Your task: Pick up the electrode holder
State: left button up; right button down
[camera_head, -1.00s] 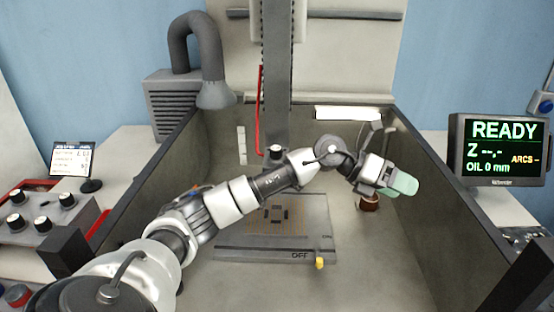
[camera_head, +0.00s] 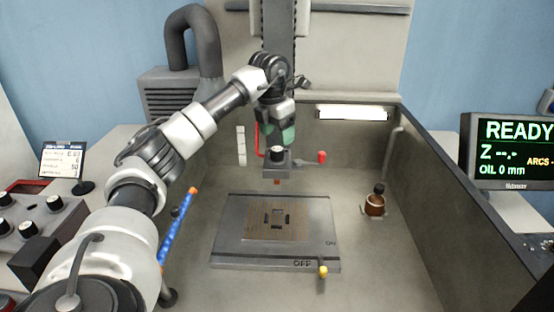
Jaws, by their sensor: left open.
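My left gripper (camera_head: 280,136), with green finger pads, points down at the lower end of the machine column. It is open and just above a grey block with a dark round top (camera_head: 277,153); I cannot tell whether they touch. A small copper-coloured tip (camera_head: 277,181) hangs below that block. A brown, copper-like piece with a black knob on top (camera_head: 375,205) stands upright at the right of the tank, apart from the gripper. I cannot tell for certain which of these is the electrode holder. My right gripper is out of view.
A grey plate (camera_head: 228,247) with a copper-patterned top lies on the tank floor, with a yellow-tipped ON/OFF lever (camera_head: 322,271). A red-knobbed lever (camera_head: 321,157) sits beside the block. The right floor is mostly clear.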

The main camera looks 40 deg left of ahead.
aim_at(277, 149)
pick_arm(q)
jog(key=f, duration=0.1)
jog(key=f+p, duration=0.1)
jog(key=f, duration=0.2)
jog(key=shift+s+d+f+p, duration=0.1)
jog(key=shift+s+d+p, duration=0.05)
jog(key=shift+s+p, duration=0.15)
jog(key=shift+w+f, duration=0.15)
jog(key=shift+f, duration=0.4)
jog(key=shift+c, duration=1.1)
jog(key=c, duration=0.9)
